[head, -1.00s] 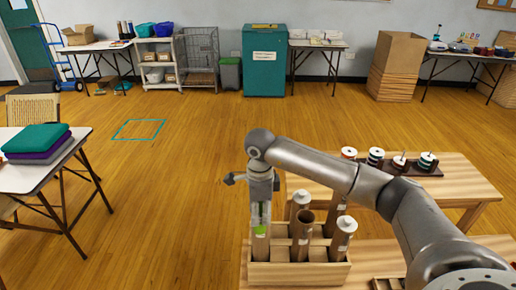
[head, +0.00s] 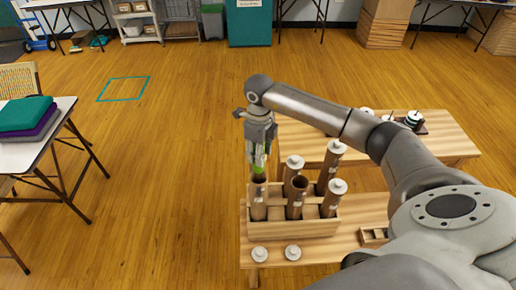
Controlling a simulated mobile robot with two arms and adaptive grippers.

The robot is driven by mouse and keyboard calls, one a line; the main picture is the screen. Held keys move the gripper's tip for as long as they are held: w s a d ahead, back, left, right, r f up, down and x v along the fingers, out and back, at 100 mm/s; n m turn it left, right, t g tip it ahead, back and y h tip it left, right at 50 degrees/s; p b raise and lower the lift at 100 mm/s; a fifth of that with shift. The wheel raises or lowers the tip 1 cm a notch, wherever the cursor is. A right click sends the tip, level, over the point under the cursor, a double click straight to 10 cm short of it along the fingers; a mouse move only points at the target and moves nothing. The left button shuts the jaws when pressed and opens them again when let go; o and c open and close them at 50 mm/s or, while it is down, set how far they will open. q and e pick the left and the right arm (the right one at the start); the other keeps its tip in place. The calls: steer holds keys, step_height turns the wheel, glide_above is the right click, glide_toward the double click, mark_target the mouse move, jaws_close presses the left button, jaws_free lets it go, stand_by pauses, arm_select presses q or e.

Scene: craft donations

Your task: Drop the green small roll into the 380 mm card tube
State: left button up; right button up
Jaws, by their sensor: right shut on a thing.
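My right gripper (head: 259,158) points down and is shut on the green small roll (head: 258,168). The fingers hide part of the roll. The roll is directly above the open mouth of a brown card tube (head: 258,203) at the left front of a wooden rack; I cannot tell whether its lower end is inside the rim. A second uncapped tube (head: 296,198) stands to its right. I cannot read the tube lengths, so I cannot tell which is 380 mm. My left gripper is not in view.
The wooden rack (head: 300,231) also holds several tubes with white caps, one being the right front tube (head: 332,200). Two loose white caps (head: 259,254) (head: 293,252) lie on the table before it. A second wooden table (head: 440,140) stands behind.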

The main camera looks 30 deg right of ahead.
steer(key=f+b, duration=0.2)
steer(key=f, duration=0.2)
steer(key=shift+w+f, duration=0.1)
steer(key=shift+w, duration=0.1)
steer(key=shift+f+b, duration=1.35)
steer(key=o, duration=1.1)
steer(key=shift+c, duration=0.2)
steer(key=shift+r, duration=0.2)
step_height(320, 180, up, 12)
steer(key=shift+f, duration=0.15)
